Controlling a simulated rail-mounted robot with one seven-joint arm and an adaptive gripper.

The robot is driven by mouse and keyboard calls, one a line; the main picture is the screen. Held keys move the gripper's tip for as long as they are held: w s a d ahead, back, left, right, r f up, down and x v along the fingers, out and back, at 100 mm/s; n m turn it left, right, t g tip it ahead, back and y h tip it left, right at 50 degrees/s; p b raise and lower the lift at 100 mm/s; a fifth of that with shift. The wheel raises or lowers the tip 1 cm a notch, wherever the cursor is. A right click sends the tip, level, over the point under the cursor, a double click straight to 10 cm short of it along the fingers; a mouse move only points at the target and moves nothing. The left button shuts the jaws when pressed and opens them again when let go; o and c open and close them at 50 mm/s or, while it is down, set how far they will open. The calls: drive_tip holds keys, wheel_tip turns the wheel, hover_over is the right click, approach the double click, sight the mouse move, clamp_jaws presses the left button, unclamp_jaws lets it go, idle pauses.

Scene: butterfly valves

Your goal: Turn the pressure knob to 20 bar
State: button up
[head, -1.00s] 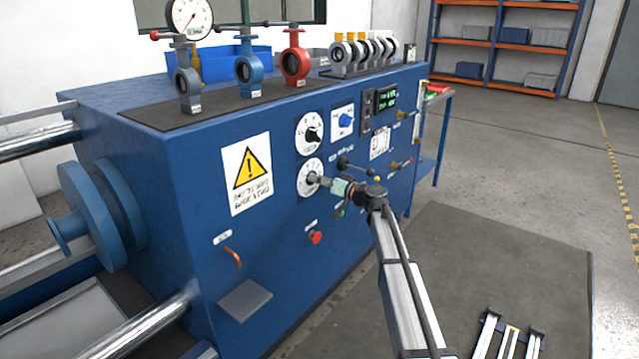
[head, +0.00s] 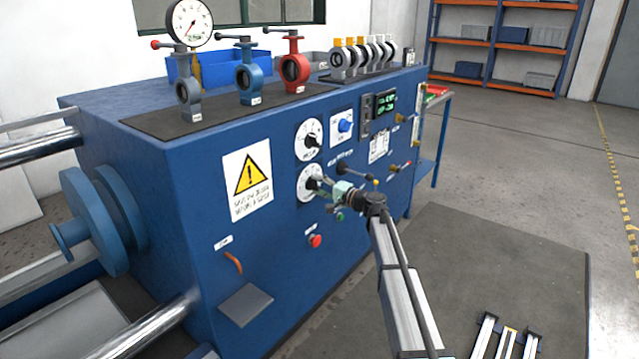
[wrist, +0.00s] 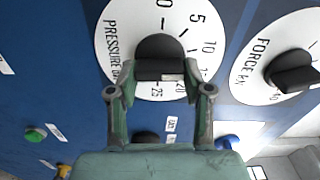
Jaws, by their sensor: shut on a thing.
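The pressure knob (wrist: 160,52) is black with a bar-shaped grip, on a white dial (wrist: 112,40) marked PRESSURE with numbers including 0, 5, 10, 20 and 25. In the head view this is the lower white dial (head: 304,194) on the blue panel. My gripper (wrist: 159,78) has its two fingers on either side of the knob's bar, shut on it. A finger and the knob partly cover the scale, so I cannot tell the exact reading.
The force dial (wrist: 262,80) with its black knob sits close by; it is the upper dial in the head view (head: 308,138). A blue knob (head: 345,126), black lever (head: 352,172), red button (head: 315,241) and lit display (head: 385,102) share the panel. Open floor lies right.

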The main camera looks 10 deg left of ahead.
drive_tip(key=m+p, duration=0.4)
drive_tip(key=m, duration=0.2)
drive_tip(key=shift+m, duration=0.3)
drive_tip(key=m+p, duration=0.3)
drive_tip(key=shift+a+m, duration=0.1)
drive_tip(key=shift+m, duration=0.3)
drive_tip(key=shift+f+m+p, duration=0.15)
drive_tip(key=shift+m+p, duration=0.35)
drive_tip(key=shift+m, duration=0.2)
drive_tip(key=o, duration=1.2)
drive_tip(key=shift+c, duration=0.2)
drive_tip(key=shift+f, duration=0.1)
drive_tip(key=shift+s, duration=0.1)
